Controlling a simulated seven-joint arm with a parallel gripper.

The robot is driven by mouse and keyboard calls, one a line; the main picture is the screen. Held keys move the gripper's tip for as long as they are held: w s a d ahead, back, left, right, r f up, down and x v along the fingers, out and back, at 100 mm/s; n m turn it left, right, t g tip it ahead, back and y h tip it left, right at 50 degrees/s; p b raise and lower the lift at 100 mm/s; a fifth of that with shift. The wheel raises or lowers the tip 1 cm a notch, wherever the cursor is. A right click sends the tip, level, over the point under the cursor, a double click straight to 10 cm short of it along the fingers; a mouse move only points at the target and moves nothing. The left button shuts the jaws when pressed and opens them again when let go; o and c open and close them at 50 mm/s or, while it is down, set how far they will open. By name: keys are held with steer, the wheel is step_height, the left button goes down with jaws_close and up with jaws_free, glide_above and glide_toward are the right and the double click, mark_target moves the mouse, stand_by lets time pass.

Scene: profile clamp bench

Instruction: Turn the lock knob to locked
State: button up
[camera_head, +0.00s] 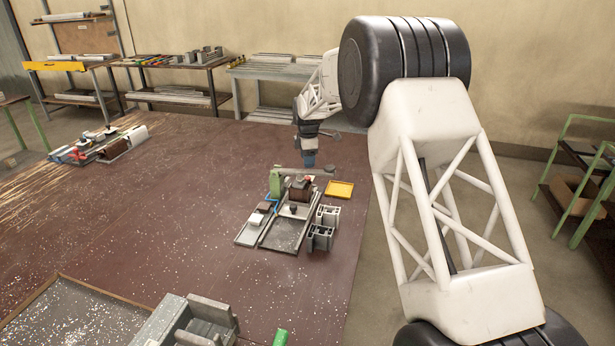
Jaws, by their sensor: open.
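The clamp fixture (284,234) sits on the dark red bench top, a little right of the picture's middle. It carries a green post (275,184) with a grey arm, a dark brown block (300,190) and a small dark round part (293,208) in front of that block. This small part may be the lock knob; it is too small to tell, and its setting cannot be read. My gripper (309,165) is open, pointing down above the back of the fixture, near the grey arm. Whether it touches anything cannot be told.
A yellow tray (339,189) lies right of the fixture, and grey profile pieces (321,237) stand at its right side. Another group of parts (105,145) is at the far left. A grey machine block (190,322) is at the front. The bench between is mostly clear.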

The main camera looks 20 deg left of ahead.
mark_target(307, 177)
steer(key=shift+f, duration=0.15)
steer(key=shift+w+a+f, duration=0.1)
steer(key=shift+w+f, duration=0.05)
steer(key=shift+f, duration=3.6)
steer(key=shift+c, duration=0.3)
steer(key=c, duration=0.9)
